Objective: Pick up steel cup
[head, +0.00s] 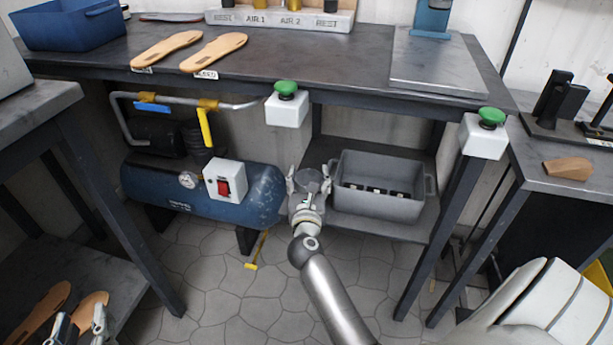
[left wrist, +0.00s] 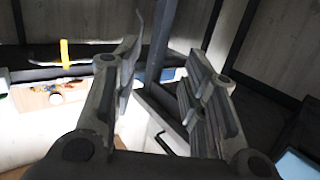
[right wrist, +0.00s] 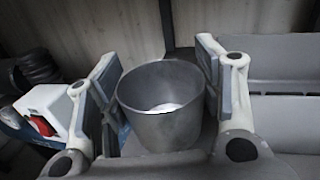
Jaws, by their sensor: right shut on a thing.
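The steel cup (right wrist: 160,125) is a plain grey, upright, open-topped cup between the fingers of my right gripper (right wrist: 158,100) in the right wrist view. The pads sit at its two sides, and the gripper is shut on it. In the head view the cup (head: 309,181) is small, at the lower shelf's level, just left of a grey bin, with my right gripper (head: 308,188) around it. I cannot tell whether its base touches the shelf. My left gripper (head: 80,324) is at the bottom left of the head view. Its fingers are apart and empty in the left wrist view (left wrist: 168,80).
The grey bin (head: 380,207) stands close right of the cup on the lower shelf (head: 405,233). A blue compressor tank (head: 150,185) with a red switch is to the left. The workbench top (head: 330,50) overhangs, with green buttons (head: 286,88) on its front edge.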

